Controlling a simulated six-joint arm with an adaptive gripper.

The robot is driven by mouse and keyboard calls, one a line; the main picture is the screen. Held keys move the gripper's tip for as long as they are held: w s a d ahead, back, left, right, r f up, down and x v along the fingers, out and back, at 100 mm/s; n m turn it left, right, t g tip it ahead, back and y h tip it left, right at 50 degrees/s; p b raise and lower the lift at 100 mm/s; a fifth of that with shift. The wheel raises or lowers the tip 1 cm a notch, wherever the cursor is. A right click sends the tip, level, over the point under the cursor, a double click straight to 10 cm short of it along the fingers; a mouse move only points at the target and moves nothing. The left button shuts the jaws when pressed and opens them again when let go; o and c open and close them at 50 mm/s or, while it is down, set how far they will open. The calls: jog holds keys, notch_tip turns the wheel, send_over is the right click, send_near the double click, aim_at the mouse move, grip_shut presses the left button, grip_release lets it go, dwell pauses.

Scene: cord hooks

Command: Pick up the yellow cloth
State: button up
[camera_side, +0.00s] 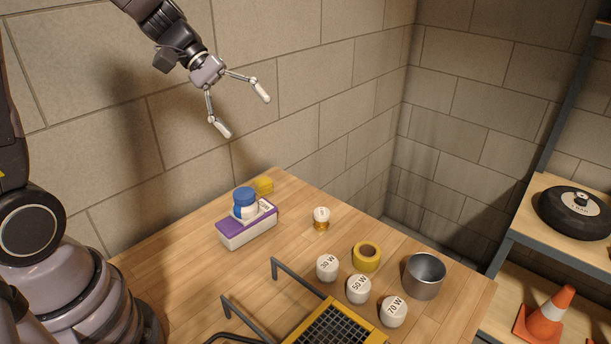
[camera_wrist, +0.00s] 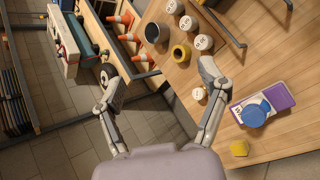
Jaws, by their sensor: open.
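A small yellow block-like piece (camera_side: 263,186), the only thing here that could be the yellow cloth, lies at the back corner of the wooden table. In the side view it is partly hidden behind the purple and white box and the blue-lidded tub. It shows whole near the table edge at lower right in the wrist view (camera_wrist: 239,148). My gripper (camera_side: 243,110) is open and empty, high above the table near the wall. In the wrist view my gripper (camera_wrist: 158,82) has its fingers spread wide, with the yellow piece to the right of them.
The purple and white box (camera_side: 247,226) and blue-lidded tub (camera_side: 245,203) stand close by the yellow piece. A small jar (camera_side: 321,218), yellow tape roll (camera_side: 367,256), metal cup (camera_side: 425,277) and several white weights (camera_side: 359,288) stand further right. A yellow-framed rack (camera_side: 335,325) is at the front.

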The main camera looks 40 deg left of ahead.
jog(key=w+a+f+n+t+h, duration=0.25)
jog(key=w+f+n, duration=0.35)
jog(key=w, duration=0.3)
jog(key=n+t+y, duration=0.4)
jog(key=n+t, duration=0.3)
jog(key=n, duration=0.5)
send_over(260, 181)
jog(key=s+d, duration=0.2)
jog(key=d, duration=0.4)
notch_tip(260, 181, down, 17)
jog(key=a+f+n+y, duration=0.1)
jog(key=a+f, duration=0.1)
jog(key=f, duration=0.1)
jog(key=s+a+f+n+y, duration=0.1)
jog(key=a+f+n+y, duration=0.1)
jog(key=f, duration=0.1)
jog(key=a+f+n+t+y, duration=0.1)
jog(key=a+f+n, duration=0.1)
jog(key=f, duration=0.1)
jog(key=shift+s+a+f, duration=0.2)
jog(key=shift+a+f, duration=0.05)
jog(key=shift+f, duration=0.15)
jog(key=x, duration=0.4)
jog(key=shift+w+f, duration=0.15)
jog(key=shift+w, duration=0.15)
jog(key=c, duration=1.2)
jog(key=shift+c, duration=0.2)
